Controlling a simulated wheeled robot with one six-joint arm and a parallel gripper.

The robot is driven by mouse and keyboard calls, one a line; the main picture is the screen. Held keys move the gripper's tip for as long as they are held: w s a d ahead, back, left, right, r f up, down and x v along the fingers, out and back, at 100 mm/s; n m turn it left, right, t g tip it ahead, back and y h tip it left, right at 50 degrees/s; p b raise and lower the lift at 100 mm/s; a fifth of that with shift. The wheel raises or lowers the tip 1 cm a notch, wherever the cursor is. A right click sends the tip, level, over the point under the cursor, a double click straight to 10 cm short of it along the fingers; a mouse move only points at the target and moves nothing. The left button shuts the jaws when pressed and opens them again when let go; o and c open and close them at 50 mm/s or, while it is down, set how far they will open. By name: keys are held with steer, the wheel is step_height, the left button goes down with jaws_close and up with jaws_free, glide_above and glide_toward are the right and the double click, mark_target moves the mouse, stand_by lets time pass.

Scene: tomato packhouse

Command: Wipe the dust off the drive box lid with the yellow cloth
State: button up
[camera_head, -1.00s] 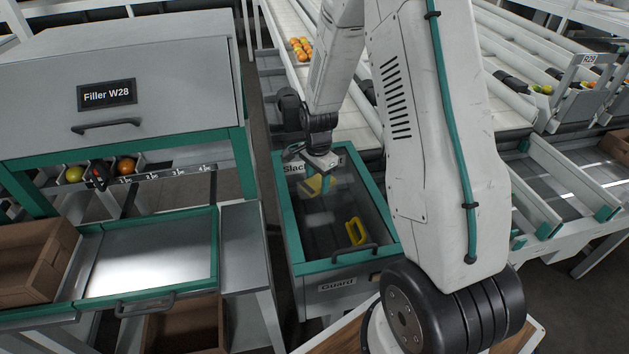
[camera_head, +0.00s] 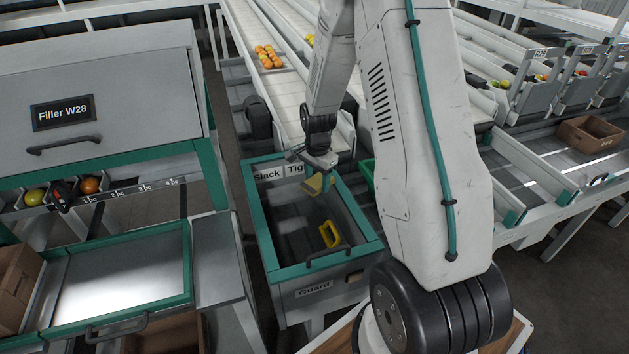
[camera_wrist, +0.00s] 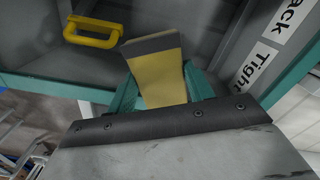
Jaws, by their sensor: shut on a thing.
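My gripper (camera_head: 318,172) is shut on the yellow cloth (camera_head: 316,184) over the far right part of the green-framed box. In the wrist view the cloth (camera_wrist: 160,78) stands out between the two green fingers and has a grey band at its far end. The box has a dark, see-through-looking top (camera_head: 290,215), a "Guard" label in front and "Slack" and "Tight" labels at the back. I cannot tell whether the cloth touches any surface, and dust is not clear.
A yellow handle (camera_head: 330,234) is within the box's frame, near its dark front handle (camera_head: 328,256). The filler cabinet (camera_head: 100,85) stands left, with a metal tray (camera_head: 115,275) below it. Conveyors (camera_head: 270,90) run behind. My arm covers the area right of the box.

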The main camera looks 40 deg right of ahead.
steer(key=shift+s+d, duration=0.15)
steer(key=shift+d, duration=0.3)
steer(key=shift+s+d+r, duration=0.2)
steer(key=shift+d, duration=0.55)
steer(key=shift+d+r, duration=0.1)
steer(key=shift+r, duration=3.6)
